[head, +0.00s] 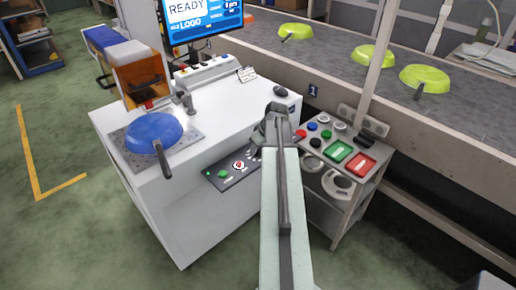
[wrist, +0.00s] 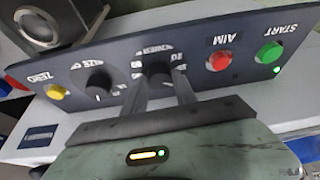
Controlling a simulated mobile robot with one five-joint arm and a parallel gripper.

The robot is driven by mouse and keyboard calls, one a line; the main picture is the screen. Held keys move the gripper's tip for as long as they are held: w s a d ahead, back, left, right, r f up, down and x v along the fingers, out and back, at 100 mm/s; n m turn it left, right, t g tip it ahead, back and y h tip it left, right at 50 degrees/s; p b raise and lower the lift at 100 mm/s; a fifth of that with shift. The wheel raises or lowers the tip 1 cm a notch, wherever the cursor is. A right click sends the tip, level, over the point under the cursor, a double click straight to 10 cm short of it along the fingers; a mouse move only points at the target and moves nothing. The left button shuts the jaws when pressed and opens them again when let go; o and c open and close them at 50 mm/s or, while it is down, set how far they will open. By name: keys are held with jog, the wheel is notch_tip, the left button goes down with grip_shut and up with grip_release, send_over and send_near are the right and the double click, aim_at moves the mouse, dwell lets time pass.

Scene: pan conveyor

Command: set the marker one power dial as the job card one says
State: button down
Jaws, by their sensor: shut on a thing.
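The marker's dark control panel (head: 229,182) is on the front edge of the white bench; in the wrist view it appears upside down (wrist: 246,62). My gripper (wrist: 159,82) is shut on the black power dial (wrist: 158,71), one finger on each side of it. The dial's label and scale are partly covered by the fingers, so its setting cannot be read. In the head view my gripper (head: 268,135) reaches the panel's right part and hides the dial. A small white card (head: 246,74) lies at the back of the bench; its text is too small to read.
The size dial (wrist: 98,82) and yellow zero button (wrist: 57,91) are on one side, the red aim button (wrist: 219,60) and green start button (wrist: 269,52) on the other. A blue pan (head: 153,130) sits on the bench. The conveyor (head: 330,66) carries yellow-green pans.

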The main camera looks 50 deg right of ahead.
jog(key=m, duration=0.2)
jog(key=m+h, duration=0.1)
jog(key=m, duration=0.1)
jog(key=shift+a+m+h, duration=0.2)
jog(key=shift+m+h, duration=0.1)
jog(key=shift+w+m+g+h, duration=0.1)
jog(key=shift+m+g+h, duration=0.55)
jog(key=shift+m, duration=1.25)
jog(key=c, duration=1)
grip_release()
jog(key=shift+r, duration=0.1)
jog(key=p+v, duration=0.7)
jog(key=shift+r, duration=0.25)
